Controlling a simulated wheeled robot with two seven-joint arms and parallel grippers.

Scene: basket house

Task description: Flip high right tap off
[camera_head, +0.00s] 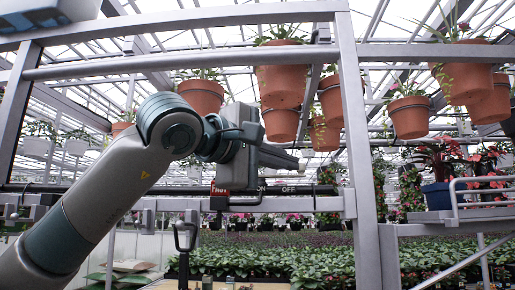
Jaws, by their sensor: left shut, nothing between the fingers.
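My left arm comes in from the lower left, and its gripper (288,158) reaches to the right just above a dark horizontal bar. The gripper is shut and empty. The bar carries a red label (220,189) and a sign with the words ON and OFF (289,189) in white. The OFF word lies just below the fingertips, and a gap shows between them. I cannot make out the high right tap clearly; the gripper and wrist may cover it. My right gripper is not in view.
A grey metal frame (357,130) surrounds the opening, with a post right of the gripper. Terracotta pots (282,85) hang above the gripper, and others hang at the right (409,117). Planted beds (300,262) lie behind.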

